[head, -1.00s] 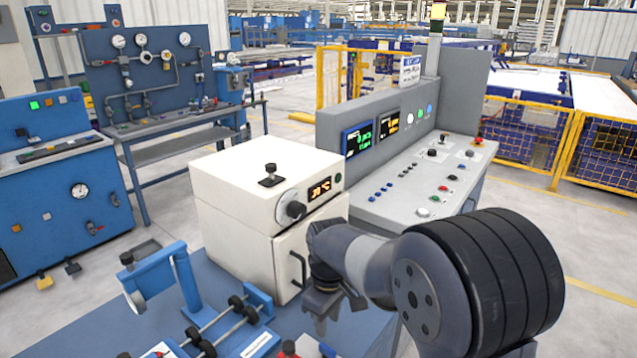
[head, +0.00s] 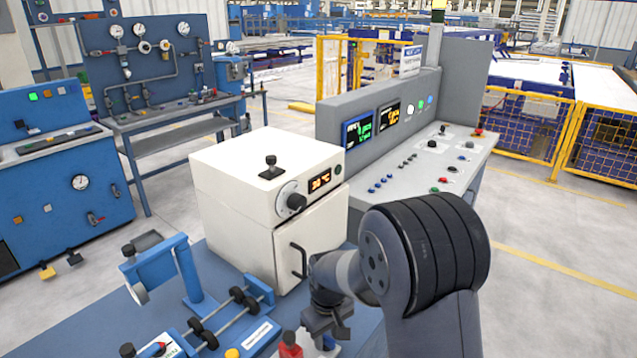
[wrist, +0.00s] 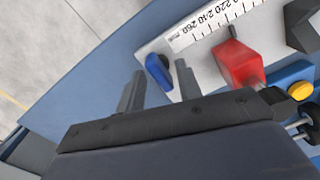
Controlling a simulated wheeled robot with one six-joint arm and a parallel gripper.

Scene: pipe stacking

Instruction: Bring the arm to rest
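My gripper (head: 326,334) hangs pointing down in front of the cream oven, above the blue bench. In the wrist view its two fingers (wrist: 160,74) stand apart with nothing seen held between them. A blue knob (wrist: 157,71) shows in the gap between the fingers, on a white plate with a ruler scale (wrist: 215,28). A red clamp-like block (wrist: 238,62) sits to the right of the fingers. Whether the fingertips touch anything below cannot be told.
The cream oven (head: 235,210) with a black door handle stands behind my gripper. A grey control console (head: 425,165) is at its right. A blue stand and roller fixture (head: 165,270) lie on the blue bench (head: 85,325) to the left. Open floor lies to the right.

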